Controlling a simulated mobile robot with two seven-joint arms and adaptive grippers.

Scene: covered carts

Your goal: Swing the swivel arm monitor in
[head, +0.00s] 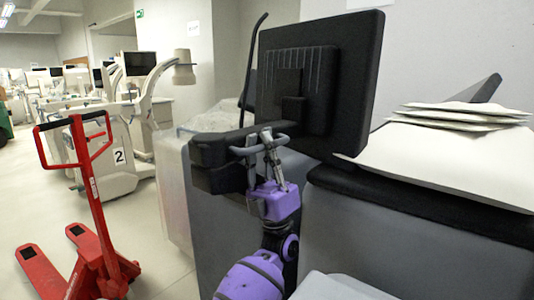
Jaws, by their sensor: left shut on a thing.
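The black monitor (345,75) shows its back in the head view, at upper middle, slightly tilted. My left gripper (268,140), on a purple wrist, reaches up from below. The monitor's screen faces away and is hidden. My right gripper is not in the view.
Grey covered carts stand close in front, one with a black top edge (420,205) and stacked white sheets (460,116). A red pallet jack (90,210) stands at left. Pale medical machines (100,150) stand behind it. Open floor (165,260) lies between the jack and carts.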

